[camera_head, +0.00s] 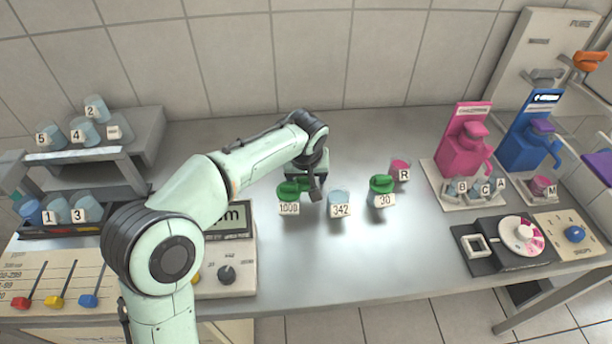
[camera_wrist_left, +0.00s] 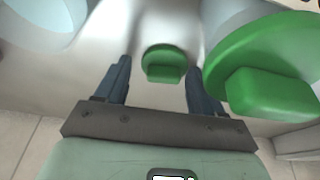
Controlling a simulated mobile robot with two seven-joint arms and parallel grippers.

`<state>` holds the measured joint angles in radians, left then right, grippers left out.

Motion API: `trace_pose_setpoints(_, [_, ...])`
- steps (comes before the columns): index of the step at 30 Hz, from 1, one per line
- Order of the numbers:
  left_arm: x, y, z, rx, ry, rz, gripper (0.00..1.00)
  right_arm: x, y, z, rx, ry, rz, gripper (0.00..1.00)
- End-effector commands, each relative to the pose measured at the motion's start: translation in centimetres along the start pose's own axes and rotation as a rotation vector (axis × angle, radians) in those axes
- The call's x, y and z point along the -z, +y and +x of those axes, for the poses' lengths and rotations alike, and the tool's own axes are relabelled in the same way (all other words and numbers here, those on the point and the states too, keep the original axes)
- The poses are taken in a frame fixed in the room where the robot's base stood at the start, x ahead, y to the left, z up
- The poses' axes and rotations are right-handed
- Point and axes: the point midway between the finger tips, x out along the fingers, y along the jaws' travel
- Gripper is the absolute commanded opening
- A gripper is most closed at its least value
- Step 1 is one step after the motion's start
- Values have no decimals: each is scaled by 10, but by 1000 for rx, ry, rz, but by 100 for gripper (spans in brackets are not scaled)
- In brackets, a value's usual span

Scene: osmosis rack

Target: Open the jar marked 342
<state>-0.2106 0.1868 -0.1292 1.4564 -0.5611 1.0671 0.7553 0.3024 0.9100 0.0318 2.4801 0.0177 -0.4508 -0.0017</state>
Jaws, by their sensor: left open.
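The jar marked 342 (camera_head: 340,204) stands upright on the bench with a pale blue top and no green lid on it. A pale glass jar, seemingly this one, shows at the upper left in the left wrist view (camera_wrist_left: 45,22). A loose green lid (camera_wrist_left: 164,64) lies lower down, seemingly on the bench, between my finger lines. My left gripper (camera_head: 318,192) is open and empty, pointing down above that lid, between jars 1000 and 342. The jar marked 1000 (camera_head: 289,205) wears a green lid, which is large and close at the right in the left wrist view (camera_wrist_left: 265,70). My right gripper is out of view.
The green-lidded jar 30 (camera_head: 382,195) and pink jar R (camera_head: 401,171) stand right of 342. Pink (camera_head: 464,150) and blue (camera_head: 528,140) dispensers stand further right. A rack of numbered jars (camera_head: 70,155) is at left.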

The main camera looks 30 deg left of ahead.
Motion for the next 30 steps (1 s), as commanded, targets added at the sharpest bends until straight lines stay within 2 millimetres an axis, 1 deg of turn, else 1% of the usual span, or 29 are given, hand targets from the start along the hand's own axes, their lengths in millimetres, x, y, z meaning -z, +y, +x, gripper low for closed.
trace_pose_setpoints(1, [-8, -9, 14, 33, -33, -5, 79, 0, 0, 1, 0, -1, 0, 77])
trace_pose_setpoints(7, [-7, -9, 13, 34, -33, -6, 79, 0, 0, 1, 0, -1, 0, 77])
trace_pose_setpoints(11, [-4, -9, 4, 33, -33, -7, 79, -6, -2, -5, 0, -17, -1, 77])
trace_pose_setpoints(12, [-2, -9, -2, 33, -32, -7, 79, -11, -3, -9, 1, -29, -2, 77])
trace_pose_setpoints(14, [-2, -8, -13, 30, -29, -6, 79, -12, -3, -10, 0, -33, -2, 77])
trace_pose_setpoints(21, [1, -4, -72, 20, -20, -3, 79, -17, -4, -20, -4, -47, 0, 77])
trace_pose_setpoints(24, [1, -3, -92, 19, -19, -2, 79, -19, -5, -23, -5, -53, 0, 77])
trace_pose_setpoints(27, [2, -3, -108, 19, -18, -2, 79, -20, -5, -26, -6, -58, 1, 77])
trace_pose_setpoints(30, [2, -2, -118, 19, -17, -1, 79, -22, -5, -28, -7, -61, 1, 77])
